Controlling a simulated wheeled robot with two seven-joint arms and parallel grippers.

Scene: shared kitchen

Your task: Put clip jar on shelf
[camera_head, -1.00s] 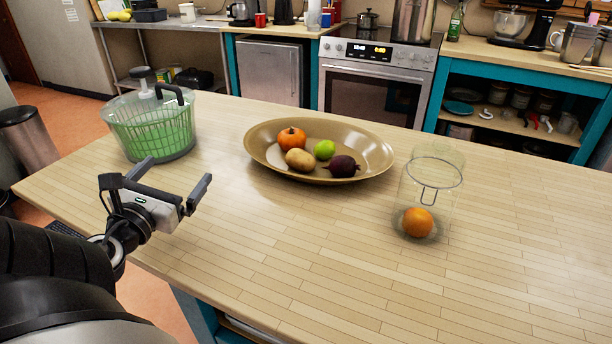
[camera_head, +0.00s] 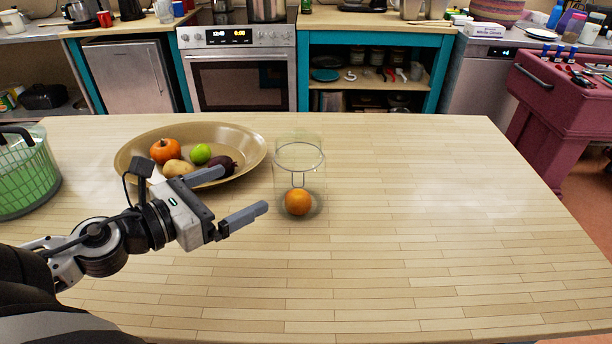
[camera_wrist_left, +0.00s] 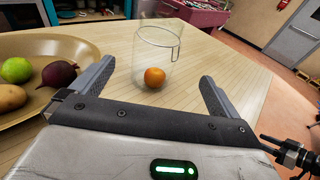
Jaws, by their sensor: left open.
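The clip jar (camera_head: 298,176) is clear glass with a wire clip and stands upright on the wooden counter, with an orange (camera_head: 298,202) at its bottom. It also shows in the left wrist view (camera_wrist_left: 153,50), beyond the fingers and roughly between them. My left gripper (camera_head: 246,193) is open and empty, a short way left of the jar and apart from it. A shelf (camera_head: 340,84) with dishes and dark jars sits under the teal counter at the back. My right gripper is not in view.
A brown oval bowl (camera_head: 247,148) with fruit and vegetables lies left of the jar, close to my left gripper. The wooden counter (camera_head: 430,220) is clear on the right. A maroon tool cart (camera_head: 548,100) stands at the right.

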